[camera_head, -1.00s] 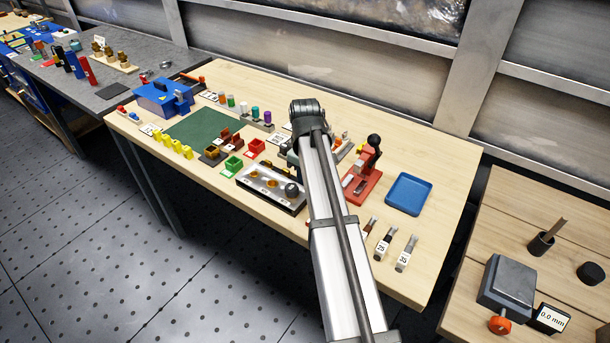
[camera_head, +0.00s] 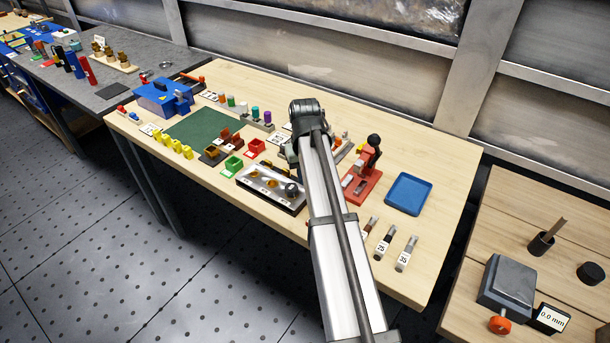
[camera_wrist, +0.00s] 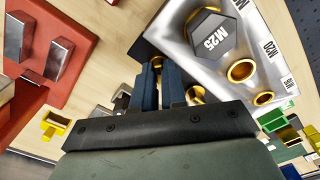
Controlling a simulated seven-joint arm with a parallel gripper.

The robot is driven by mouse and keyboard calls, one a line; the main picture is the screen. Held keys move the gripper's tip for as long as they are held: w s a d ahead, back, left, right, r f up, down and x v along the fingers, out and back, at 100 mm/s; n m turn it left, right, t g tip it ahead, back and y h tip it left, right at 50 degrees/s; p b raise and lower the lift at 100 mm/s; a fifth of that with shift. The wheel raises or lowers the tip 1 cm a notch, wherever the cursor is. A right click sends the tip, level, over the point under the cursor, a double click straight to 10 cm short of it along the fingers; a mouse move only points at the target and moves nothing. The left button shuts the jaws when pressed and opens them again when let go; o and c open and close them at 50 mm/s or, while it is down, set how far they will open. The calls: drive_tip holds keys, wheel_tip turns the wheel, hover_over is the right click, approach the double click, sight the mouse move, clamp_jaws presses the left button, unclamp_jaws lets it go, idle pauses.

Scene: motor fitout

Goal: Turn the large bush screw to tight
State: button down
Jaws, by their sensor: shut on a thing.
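The large bush screw (camera_wrist: 211,34) has a dark hex head marked M25. It sits in a brass-coloured collar on a light metal block (camera_wrist: 245,40). In the head view the screw (camera_head: 291,189) is at the right end of the block (camera_head: 255,194). My gripper (camera_wrist: 160,75) is beside the block in the wrist view, its dark blue fingers apart from the hex head in the picture. A small brass-coloured piece (camera_wrist: 157,62) shows between the fingertips, and the gripper is shut on it. Most of this piece is hidden. In the head view my arm hides the fingertips.
The block also has brass-lined holes marked M20 and M16. A red fixture (camera_head: 361,184) and a blue tray (camera_head: 409,194) stand to the right. The wooden bench is clear around the tray.

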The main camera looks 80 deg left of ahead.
drive_tip(key=m, duration=0.5)
drive_tip(key=shift+m, duration=2.5)
drive_tip(key=c, duration=1.2)
unclamp_jaws()
wheel_tip(320, 180, up, 14)
drive_tip(key=shift+f, duration=0.1)
